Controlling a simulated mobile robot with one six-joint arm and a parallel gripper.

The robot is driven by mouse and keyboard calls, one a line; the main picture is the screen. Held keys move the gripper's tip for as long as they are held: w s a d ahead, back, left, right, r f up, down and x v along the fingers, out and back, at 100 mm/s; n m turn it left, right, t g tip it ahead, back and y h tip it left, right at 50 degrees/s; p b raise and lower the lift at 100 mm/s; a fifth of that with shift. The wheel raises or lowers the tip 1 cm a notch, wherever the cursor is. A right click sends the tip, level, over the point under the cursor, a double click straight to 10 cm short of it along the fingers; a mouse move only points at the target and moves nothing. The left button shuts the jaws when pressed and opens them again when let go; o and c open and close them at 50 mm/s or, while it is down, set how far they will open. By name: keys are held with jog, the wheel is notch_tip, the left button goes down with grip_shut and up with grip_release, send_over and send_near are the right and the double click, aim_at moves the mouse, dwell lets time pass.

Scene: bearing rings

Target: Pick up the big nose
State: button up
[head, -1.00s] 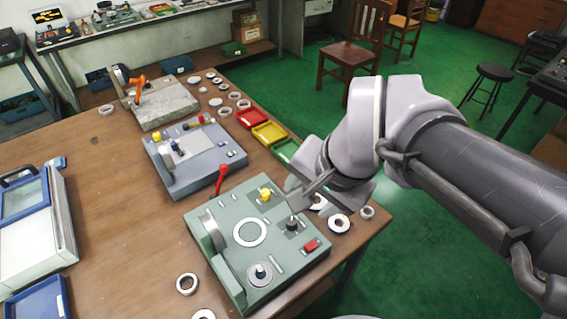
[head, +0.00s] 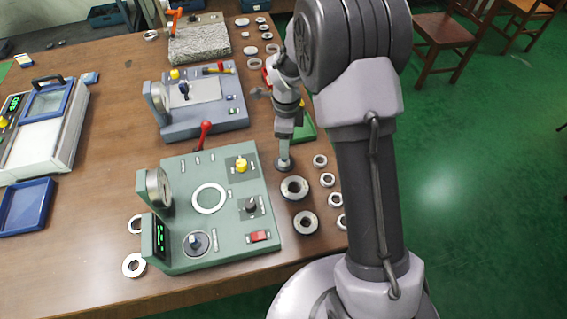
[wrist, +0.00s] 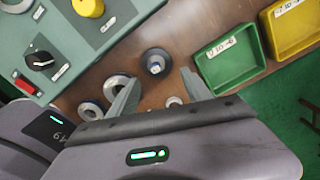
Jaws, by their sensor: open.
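No label marks the big nose. A dark round piece with a pale centre (wrist: 156,62), which may be it, stands on the wooden table. In the head view this piece (head: 284,164) is right of the green machine, directly under my gripper (head: 284,142) and partly hidden by it. My gripper (wrist: 162,75) is open in the wrist view. Its two fingers lie to either side below the piece, with nothing held between them. I cannot tell from these frames how high the fingertips are.
Metal rings (head: 294,188) lie close by on the right edge of the table. The green machine (head: 165,205) with its yellow knob is to the left. A green tray (wrist: 230,60) and a yellow tray (wrist: 292,28) are at the right in the wrist view.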

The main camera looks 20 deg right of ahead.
jog(key=f+b, duration=0.1)
jog(key=f, duration=0.1)
jog(key=f+b, duration=0.1)
jog(key=f, duration=0.3)
jog(key=shift+s+a+f+b, duration=0.2)
jog(key=shift+s+a+b, duration=0.1)
jog(key=shift+a+b, duration=0.1)
jog(key=shift+f, duration=0.2)
jog(key=shift+r, duration=0.15)
jog(key=shift+c, duration=0.7)
grip_shut()
